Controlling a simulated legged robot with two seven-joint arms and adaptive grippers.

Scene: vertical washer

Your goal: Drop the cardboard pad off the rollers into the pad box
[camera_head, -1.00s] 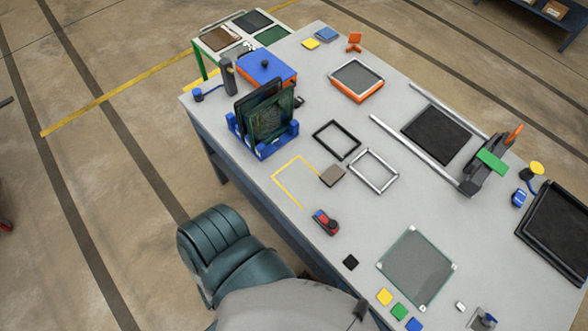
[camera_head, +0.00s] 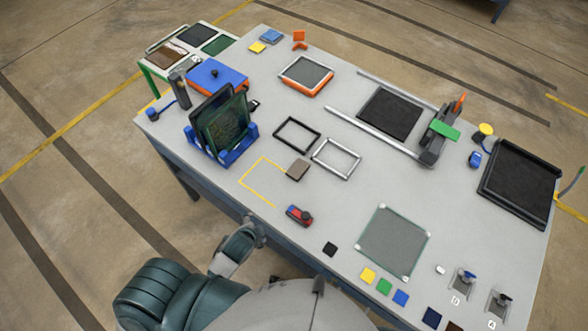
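No piece is clearly a cardboard pad. A small grey-brown square block (camera_head: 298,170) lies near the table's middle, at a yellow outline. Two long silver rails (camera_head: 378,136) flank a flat dark panel (camera_head: 390,113); I cannot tell whether these are the rollers. A black open tray (camera_head: 519,184) at the right edge may be the pad box, but I cannot tell. The end of my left arm, apparently my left gripper (camera_head: 253,230), is at the table's near edge, below the red device; its fingers are too small to read. My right gripper is not in view.
A blue rack (camera_head: 221,145) holds upright dark panels at the left. A red device (camera_head: 299,215), black frame (camera_head: 297,134), silver frame (camera_head: 336,157) and clear plate (camera_head: 394,242) lie on the table. A dark clamp (camera_head: 437,138) stands at the rails' right end.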

